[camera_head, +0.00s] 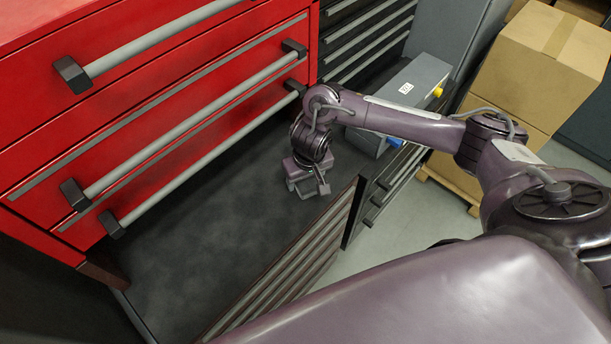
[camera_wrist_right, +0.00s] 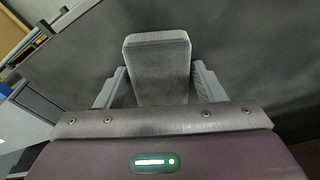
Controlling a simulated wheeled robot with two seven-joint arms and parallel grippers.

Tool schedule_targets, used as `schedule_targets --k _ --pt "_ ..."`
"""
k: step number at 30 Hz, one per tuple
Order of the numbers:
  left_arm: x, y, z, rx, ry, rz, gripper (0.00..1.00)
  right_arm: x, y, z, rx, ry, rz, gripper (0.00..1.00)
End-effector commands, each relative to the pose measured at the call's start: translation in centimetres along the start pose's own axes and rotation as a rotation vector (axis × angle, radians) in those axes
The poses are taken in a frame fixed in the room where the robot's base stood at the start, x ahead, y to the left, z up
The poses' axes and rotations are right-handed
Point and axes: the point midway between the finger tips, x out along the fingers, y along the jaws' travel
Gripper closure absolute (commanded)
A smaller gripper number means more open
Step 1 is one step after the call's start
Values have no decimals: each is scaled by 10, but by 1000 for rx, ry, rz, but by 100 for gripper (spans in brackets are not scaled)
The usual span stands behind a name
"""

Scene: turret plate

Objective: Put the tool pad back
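The tool pad appears in the right wrist view as a small grey block (camera_wrist_right: 157,54) with a textured face. My right gripper (camera_wrist_right: 158,78) has one finger on each side of it, and both fingertips appear to touch its sides. In the head view my right gripper (camera_head: 307,188) points down, low over the dark cabinet top (camera_head: 215,235). The pad is too small and too covered there to make out clearly. Whether the pad rests on the surface or is lifted cannot be told. My left gripper is not in view.
A red drawer chest (camera_head: 130,130) with long grey handles stands along the left. A grey box (camera_head: 410,85) with a yellow knob sits behind my right gripper. Cardboard boxes (camera_head: 535,70) are stacked at the right. The near cabinet top is clear.

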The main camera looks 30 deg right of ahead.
Motion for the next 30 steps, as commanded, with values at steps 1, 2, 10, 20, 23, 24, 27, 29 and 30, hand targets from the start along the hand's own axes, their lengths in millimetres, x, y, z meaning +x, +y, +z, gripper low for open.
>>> schedule_targets --k 1,2,10,20,23,24,27,29,30 --pt "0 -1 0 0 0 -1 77 0 0 0 0 0 0 30" --pt "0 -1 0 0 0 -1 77 0 0 0 0 0 0 26" --pt "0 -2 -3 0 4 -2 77 0 0 0 -1 0 0 24" --pt "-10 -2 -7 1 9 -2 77 -48 1 -3 -5 6 1 24" --pt "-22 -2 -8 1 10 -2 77 -74 1 -4 -3 7 3 24" --pt "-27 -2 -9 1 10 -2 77 -82 1 -4 -5 6 2 24" --pt "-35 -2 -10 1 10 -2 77 -101 1 -3 -3 6 2 24" --pt "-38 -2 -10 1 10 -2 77 -109 1 -2 -3 4 2 24" --pt "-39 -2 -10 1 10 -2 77 -112 0 -2 -2 4 2 24"
